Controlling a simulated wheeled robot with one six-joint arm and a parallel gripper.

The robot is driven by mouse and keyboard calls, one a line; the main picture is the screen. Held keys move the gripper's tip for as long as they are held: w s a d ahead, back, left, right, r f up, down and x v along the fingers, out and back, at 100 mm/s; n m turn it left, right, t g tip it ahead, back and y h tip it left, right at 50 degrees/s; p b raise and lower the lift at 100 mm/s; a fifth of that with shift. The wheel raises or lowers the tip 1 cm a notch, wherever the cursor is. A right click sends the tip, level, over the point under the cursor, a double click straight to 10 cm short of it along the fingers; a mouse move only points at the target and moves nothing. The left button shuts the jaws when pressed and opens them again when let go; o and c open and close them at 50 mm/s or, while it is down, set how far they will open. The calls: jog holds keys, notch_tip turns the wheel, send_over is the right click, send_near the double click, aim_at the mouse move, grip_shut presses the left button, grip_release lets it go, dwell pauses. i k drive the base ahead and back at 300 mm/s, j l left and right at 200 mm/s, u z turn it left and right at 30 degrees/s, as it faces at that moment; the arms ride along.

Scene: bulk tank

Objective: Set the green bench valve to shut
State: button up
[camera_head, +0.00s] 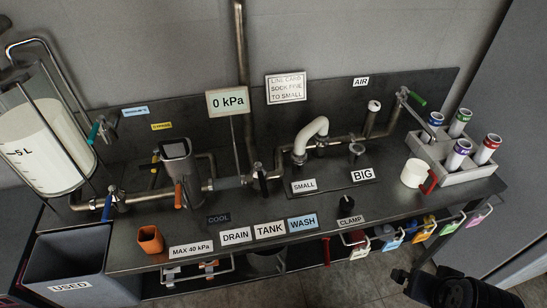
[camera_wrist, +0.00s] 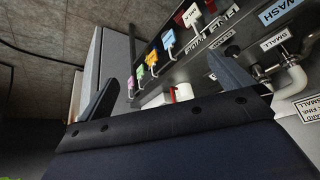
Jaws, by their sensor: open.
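A valve with a green lever handle (camera_head: 417,98) stands at the right end of the bench's back, beside the AIR label (camera_head: 361,81). Its lever slants down to the right from the pipe top. A second valve with a teal handle (camera_head: 94,132) is at the far left, next to the milk tank. Neither handle shows in the wrist view. My gripper (camera_wrist: 165,75) is open and empty in the wrist view, its fingers spread wide. In the head view my dark arm end is at the bottom right, in front of the bench and well apart from both valves.
A grey rack (camera_head: 452,161) with several labelled canisters and a white mug (camera_head: 414,173) with a red handle sit at the bench's right end. Several coloured tags hang along the front edge. Pipes and a white hose (camera_head: 311,135) fill the middle. The floor in front is clear.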

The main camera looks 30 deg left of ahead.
aim_at(418, 98)
jog(key=i+l+u, duration=0.2)
jog(key=i+l, duration=0.6)
jog(key=i+j, duration=0.05)
